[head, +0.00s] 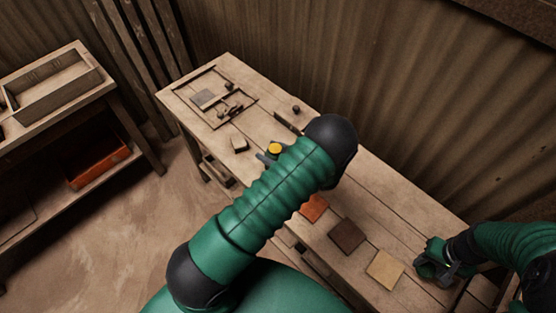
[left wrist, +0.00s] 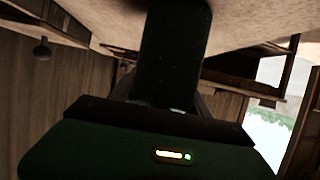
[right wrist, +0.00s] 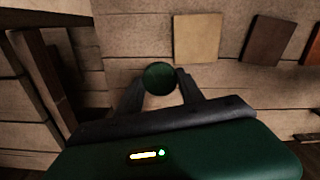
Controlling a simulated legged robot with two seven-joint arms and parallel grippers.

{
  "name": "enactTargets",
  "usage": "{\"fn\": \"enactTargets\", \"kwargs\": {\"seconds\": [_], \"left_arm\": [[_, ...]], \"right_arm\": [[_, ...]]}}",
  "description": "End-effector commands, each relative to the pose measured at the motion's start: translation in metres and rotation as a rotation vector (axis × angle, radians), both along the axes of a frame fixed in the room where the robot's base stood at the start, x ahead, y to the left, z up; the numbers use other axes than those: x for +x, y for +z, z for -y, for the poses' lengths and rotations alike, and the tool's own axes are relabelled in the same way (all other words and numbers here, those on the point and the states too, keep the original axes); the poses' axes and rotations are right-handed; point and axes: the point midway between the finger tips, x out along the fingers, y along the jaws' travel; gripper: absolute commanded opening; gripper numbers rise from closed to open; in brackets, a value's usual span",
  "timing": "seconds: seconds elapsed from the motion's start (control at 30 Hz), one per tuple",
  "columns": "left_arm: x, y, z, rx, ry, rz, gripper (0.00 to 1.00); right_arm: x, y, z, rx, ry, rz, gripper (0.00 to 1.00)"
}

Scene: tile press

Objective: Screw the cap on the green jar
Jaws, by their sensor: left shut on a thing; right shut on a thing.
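The green jar (left wrist: 172,55) shows as a tall dark green body between the fingers in the left wrist view. In the head view a round yellow top (head: 275,148) shows at my left gripper (head: 268,154), by the table's near edge; my own arm hides part of that area. My left gripper is shut on the jar. My right gripper (head: 432,264) is shut at the right end of the table. In the right wrist view a round dark green piece (right wrist: 160,77), which looks like the cap, sits between its fingertips. Cap and jar are well apart.
Orange (head: 314,207), brown (head: 347,236) and tan (head: 385,269) tiles lie on the wooden table (head: 400,215) between the grippers. A framed tray (head: 208,115) with small parts is at the far left end. A side bench (head: 60,95) holds an orange bin (head: 98,160).

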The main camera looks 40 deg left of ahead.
Motion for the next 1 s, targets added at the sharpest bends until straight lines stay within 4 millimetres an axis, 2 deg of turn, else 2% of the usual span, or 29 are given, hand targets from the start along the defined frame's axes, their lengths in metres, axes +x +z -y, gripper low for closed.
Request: {"fn": "enactTargets", "kwargs": {"seconds": [0.03, 0.2, 0.63, 0.77, 0.9, 1.0], "left_arm": [[0.0, 0.0, 0.0, 0.0, 0.0, 0.0, 0.23], [0.0, 0.0, 0.0, 0.0, 0.0, 0.0, 0.01], [0.0, 0.006, 0.0, 0.002, 0.001, 0.002, 0.0], [0.0, 0.018, 0.0, 0.002, 0.002, 0.004, 0.0], [0.0, 0.039, -0.001, 0.001, 0.002, 0.005, 0.0], [-0.013, 0.037, 0.019, 0.0, -0.002, -0.001, 0.0]], "right_arm": [[0.0, 0.0, 0.0, 0.0, 0.0, 0.0, 0.02], [0.0, 0.0, 0.0, 0.0, 0.0, 0.0, 0.02], [0.0, -0.001, 0.0, 0.0, 0.0, 0.0, 0.02], [0.0, -0.002, 0.0, 0.0, 0.0, 0.0, 0.02], [0.0, -0.005, 0.0, 0.0, 0.0, 0.0, 0.02], [0.0, -0.008, 0.0, 0.0, 0.0, 0.0, 0.02]]}}
